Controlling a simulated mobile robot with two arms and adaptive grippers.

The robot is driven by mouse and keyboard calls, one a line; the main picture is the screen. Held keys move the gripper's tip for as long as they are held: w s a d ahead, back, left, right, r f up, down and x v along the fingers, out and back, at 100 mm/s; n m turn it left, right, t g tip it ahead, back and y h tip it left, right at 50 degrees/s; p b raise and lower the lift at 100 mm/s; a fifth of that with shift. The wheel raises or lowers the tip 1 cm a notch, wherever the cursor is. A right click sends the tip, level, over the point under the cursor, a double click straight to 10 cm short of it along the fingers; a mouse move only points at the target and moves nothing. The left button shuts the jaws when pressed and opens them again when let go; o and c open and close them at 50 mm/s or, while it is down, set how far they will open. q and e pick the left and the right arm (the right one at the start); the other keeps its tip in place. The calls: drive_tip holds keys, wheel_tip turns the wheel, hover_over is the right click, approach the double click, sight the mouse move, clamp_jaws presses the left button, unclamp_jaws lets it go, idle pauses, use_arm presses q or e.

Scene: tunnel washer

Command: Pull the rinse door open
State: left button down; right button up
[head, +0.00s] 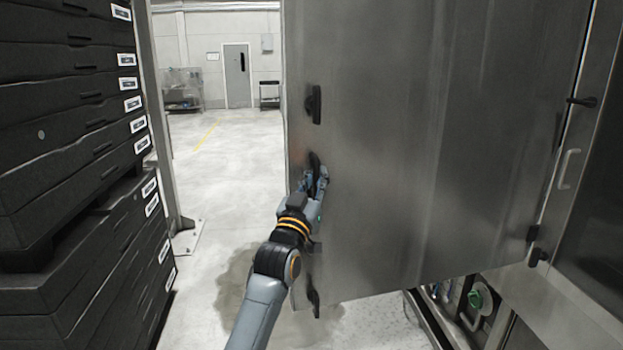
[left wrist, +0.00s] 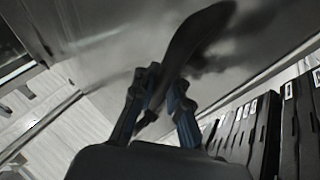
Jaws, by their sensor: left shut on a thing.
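The rinse door (head: 430,140) is a large brushed-steel panel filling the middle and right of the head view. It stands swung out from the machine, with floor showing below it. A black handle (head: 314,160) sits near its left edge. My left gripper (head: 316,180) is shut on this handle. In the left wrist view the dark curved handle (left wrist: 200,35) runs between the two fingers of the left gripper (left wrist: 162,90). The fingers hide part of the handle. My right gripper is not in view.
Stacked black crates (head: 70,130) with white labels line the left side, beside a grey post (head: 160,110). Open concrete floor (head: 235,150) lies between them and the door. The machine frame (head: 560,130) is at the right. A grey wall door (head: 237,75) is far back.

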use_arm(q)
drive_tip(key=shift+s+a+r, duration=0.1)
drive_tip(key=shift+s, duration=0.15)
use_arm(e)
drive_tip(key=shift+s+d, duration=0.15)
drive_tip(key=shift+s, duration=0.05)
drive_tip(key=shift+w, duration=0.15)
use_arm(q)
drive_tip(key=shift+w, duration=0.1)
drive_tip(key=c, duration=1.7)
unclamp_jaws()
drive_tip(key=shift+o, duration=0.4)
drive_tip(key=shift+a, duration=0.3)
drive_tip(key=shift+d+f, duration=0.1)
drive_tip(key=shift+f, duration=0.1)
drive_tip(key=shift+s+f, duration=0.15)
drive_tip(key=shift+s, duration=0.2)
drive_tip(key=v, duration=1.1)
drive_tip(key=shift+s, duration=0.25)
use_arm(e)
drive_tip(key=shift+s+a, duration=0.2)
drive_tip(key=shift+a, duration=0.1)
